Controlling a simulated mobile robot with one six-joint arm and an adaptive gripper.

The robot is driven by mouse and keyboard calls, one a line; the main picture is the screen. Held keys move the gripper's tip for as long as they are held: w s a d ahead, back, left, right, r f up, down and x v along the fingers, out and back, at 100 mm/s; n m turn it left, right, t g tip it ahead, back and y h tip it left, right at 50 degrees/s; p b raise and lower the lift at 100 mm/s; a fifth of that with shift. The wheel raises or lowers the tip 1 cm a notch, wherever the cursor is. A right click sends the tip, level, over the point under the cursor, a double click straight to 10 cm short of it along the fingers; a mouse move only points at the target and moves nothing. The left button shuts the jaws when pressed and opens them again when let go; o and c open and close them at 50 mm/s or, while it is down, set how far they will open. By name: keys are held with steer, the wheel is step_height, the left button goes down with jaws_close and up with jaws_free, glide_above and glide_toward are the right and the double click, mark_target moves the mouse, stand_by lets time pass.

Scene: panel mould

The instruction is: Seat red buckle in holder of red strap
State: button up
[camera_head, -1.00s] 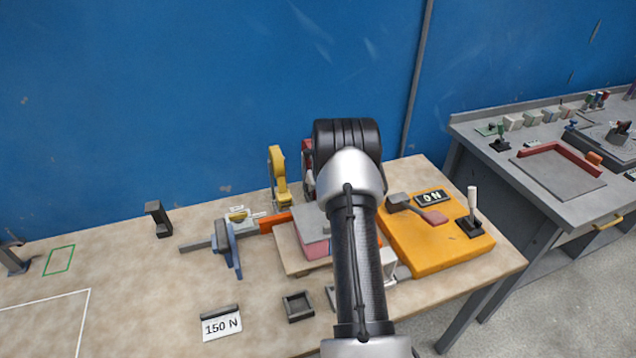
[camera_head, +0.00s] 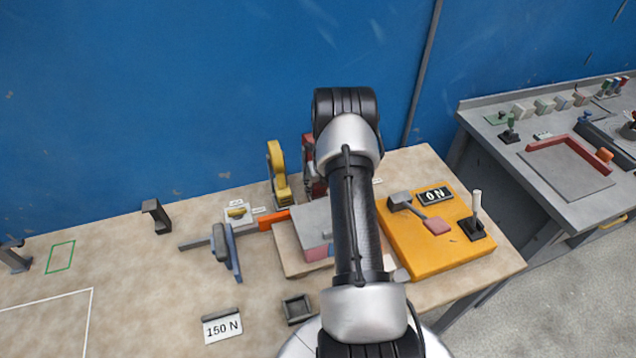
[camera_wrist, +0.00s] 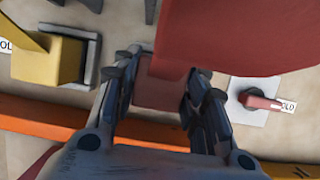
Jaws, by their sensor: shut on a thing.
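In the wrist view my gripper (camera_wrist: 160,84) has its two fingers on either side of a dull red block, which looks like the red buckle (camera_wrist: 157,82), and is shut on it. A large red curved piece, which looks like the red strap (camera_wrist: 240,35), fills the top of that view just beyond the buckle. I cannot tell whether the buckle touches a holder; the holder of the red strap is not clearly seen.
A yellow strap (camera_head: 279,176) stands left of the red one. An orange bar (camera_head: 272,221) lies in front. A small red lever (camera_wrist: 262,102) on a white plate is right of the gripper. A blue clamp (camera_head: 232,252) and an orange panel (camera_head: 432,235) flank my arm.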

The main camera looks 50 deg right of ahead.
steer(key=shift+s+r, duration=0.1)
steer(key=shift+s, duration=0.05)
steer(key=shift+f, duration=0.2)
steer(key=o, duration=1.3)
steer(key=shift+r, duration=0.2)
